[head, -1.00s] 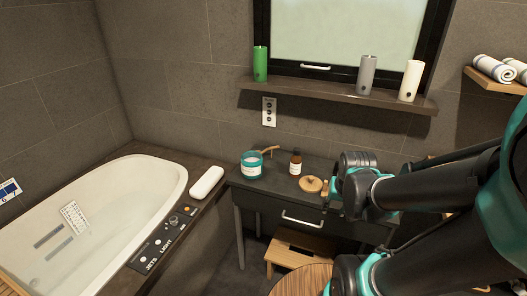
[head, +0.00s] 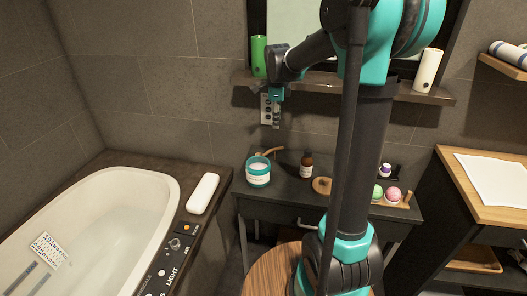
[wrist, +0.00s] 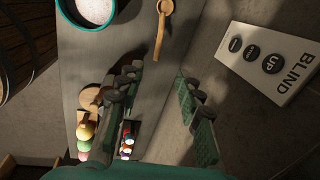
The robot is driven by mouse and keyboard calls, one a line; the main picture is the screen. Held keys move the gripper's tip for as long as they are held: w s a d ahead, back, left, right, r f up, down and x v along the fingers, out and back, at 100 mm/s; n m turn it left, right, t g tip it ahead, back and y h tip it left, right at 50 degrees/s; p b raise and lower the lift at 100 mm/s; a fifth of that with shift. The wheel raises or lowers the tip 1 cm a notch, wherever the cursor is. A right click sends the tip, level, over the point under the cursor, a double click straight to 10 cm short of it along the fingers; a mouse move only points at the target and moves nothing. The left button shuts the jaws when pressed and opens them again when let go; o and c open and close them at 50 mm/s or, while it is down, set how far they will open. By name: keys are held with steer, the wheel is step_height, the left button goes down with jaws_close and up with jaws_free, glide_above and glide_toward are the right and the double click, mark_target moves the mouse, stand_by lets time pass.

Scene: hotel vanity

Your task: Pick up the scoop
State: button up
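The wooden scoop (head: 268,153) lies on the dark vanity top (head: 298,183) toward the wall, just behind and right of a teal-rimmed jar of white contents (head: 258,172). In the wrist view the scoop (wrist: 161,30) shows at the top middle, with a round end and a thin handle. My gripper (head: 273,118) hangs above the back of the vanity, in front of the wall switch plate. In the wrist view its fingers (wrist: 158,82) are spread apart with nothing between them. The scoop is beyond the fingertips, not touched.
A brown bottle (head: 306,164), a round wooden item (head: 322,186) and a wooden tray (head: 407,201) with green and pink balls stand to the right. A blind switch plate (wrist: 268,62) is on the wall close by. A shelf (head: 425,96) with candles juts out above.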

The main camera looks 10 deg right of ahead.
mark_target(276, 149)
steer(key=w+f, duration=0.1)
steer(key=f, duration=1)
steer(key=w+f, duration=0.1)
steer(key=f, duration=0.5)
steer(key=shift+w+d, duration=0.25)
steer(key=shift+w, duration=0.1)
steer(key=shift+r, duration=0.1)
jaws_close()
